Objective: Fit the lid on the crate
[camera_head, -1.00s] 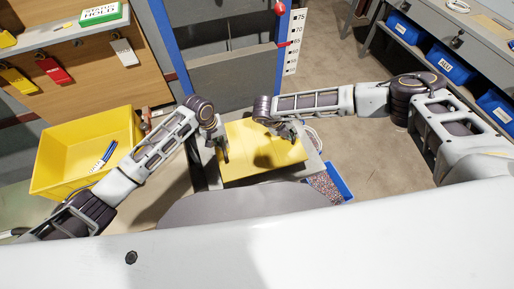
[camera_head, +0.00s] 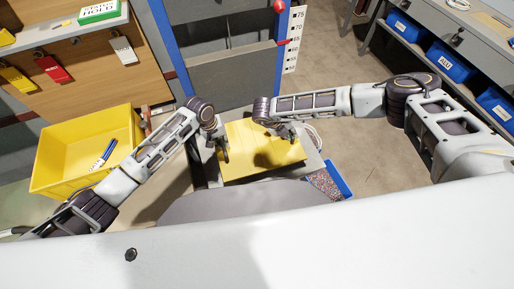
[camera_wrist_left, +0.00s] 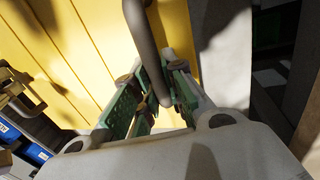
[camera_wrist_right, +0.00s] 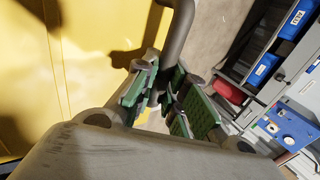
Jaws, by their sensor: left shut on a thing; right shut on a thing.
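The lid, a flat yellow panel (camera_head: 265,158), lies level between my two grippers in the head view. It also fills much of the left wrist view (camera_wrist_left: 75,45) and the right wrist view (camera_wrist_right: 90,60). My left gripper (camera_head: 223,152) is at its left edge, shut on a grey bar handle (camera_wrist_left: 144,40). My right gripper (camera_head: 290,134) is at its upper right edge, shut on another grey bar handle (camera_wrist_right: 179,35). A yellow open crate (camera_head: 55,165) stands at the left, apart from the lid. What lies under the lid is hidden.
The open crate holds a blue item with a white tag (camera_head: 104,155). A blue tray of mixed granules (camera_head: 325,185) sits right of the lid. Blue posts (camera_head: 166,45) stand behind. A bench with blue bins (camera_head: 449,63) is at upper right, beyond clear floor (camera_head: 350,125).

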